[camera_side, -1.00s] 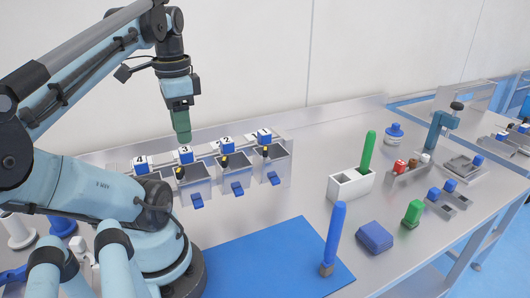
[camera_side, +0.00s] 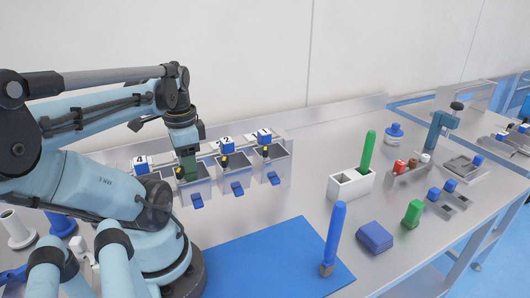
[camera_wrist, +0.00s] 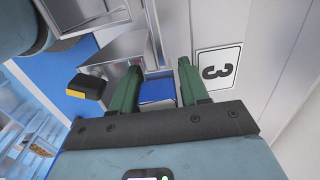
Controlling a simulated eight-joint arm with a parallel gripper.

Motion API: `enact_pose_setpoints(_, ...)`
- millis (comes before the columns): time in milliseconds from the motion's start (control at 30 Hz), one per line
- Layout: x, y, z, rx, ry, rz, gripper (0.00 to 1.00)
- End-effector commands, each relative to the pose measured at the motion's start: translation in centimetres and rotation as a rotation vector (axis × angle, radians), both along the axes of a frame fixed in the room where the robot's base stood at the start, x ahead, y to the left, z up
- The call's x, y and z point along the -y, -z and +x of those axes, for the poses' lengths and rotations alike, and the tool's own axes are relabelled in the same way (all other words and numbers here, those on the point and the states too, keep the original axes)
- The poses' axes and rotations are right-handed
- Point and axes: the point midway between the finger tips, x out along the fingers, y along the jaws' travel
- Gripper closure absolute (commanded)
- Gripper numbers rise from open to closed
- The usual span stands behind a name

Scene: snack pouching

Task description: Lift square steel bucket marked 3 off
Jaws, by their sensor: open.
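The square steel bucket of station 3 (camera_side: 202,187) stands in a row of similar buckets on the steel bench. Its number plate "3" (camera_wrist: 218,67) shows in the wrist view, to the right of the fingers; my arm hides it in the side view. My gripper (camera_side: 189,177) points down at this bucket, its green fingertips overlapping the bucket's back part. In the wrist view my open gripper (camera_wrist: 158,70) has a blue block (camera_wrist: 157,90) between its spread fingers. I cannot tell whether the fingers touch anything.
Bucket 2 (camera_side: 233,172) and bucket 1 (camera_side: 273,166) stand close on the right. The number 4 plate (camera_side: 140,160) is at left. A yellow-and-black piece (camera_wrist: 87,85) sits beside the left finger. A white holder (camera_side: 345,187) stands to the right.

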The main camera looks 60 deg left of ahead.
Motion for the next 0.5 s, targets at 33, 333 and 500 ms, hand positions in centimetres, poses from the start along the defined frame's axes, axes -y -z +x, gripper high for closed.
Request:
enact_pose_setpoints(33,-0.01,0.32,-0.01,0.000,0.000,0.000,0.55)
enact_pose_setpoints(333,-0.01,0.75,-0.02,-0.001,0.000,0.000,0.55)
enact_pose_setpoints(500,-0.01,0.74,-0.02,-0.001,0.000,0.000,0.74)
